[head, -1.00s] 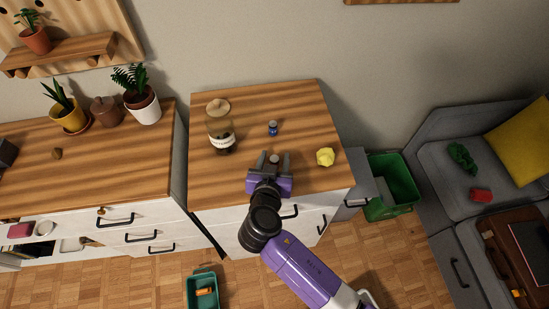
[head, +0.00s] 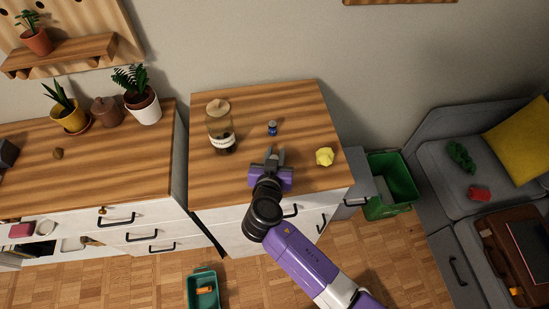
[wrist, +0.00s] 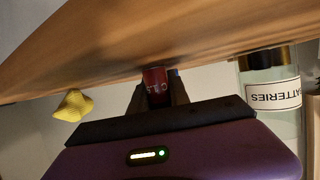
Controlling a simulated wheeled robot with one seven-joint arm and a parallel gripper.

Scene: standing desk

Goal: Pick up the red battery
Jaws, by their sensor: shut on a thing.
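The red battery (wrist: 155,82) shows in the wrist view, upright between the two dark fingers of my gripper (wrist: 157,95). My gripper is shut on it, one finger on each side. In the head view my gripper (head: 274,156) is over the front part of the wooden desk top (head: 300,105), and its fingers hide most or all of the battery. I cannot tell whether the battery still touches the desk top.
A small blue battery (head: 272,128) stands behind my gripper. A glass jar (head: 221,130), labelled BATTERIES in the wrist view (wrist: 272,94), stands to the left. A crumpled yellow ball (head: 325,156) lies to the right. A green bin (head: 395,180) is beyond the desk's right side.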

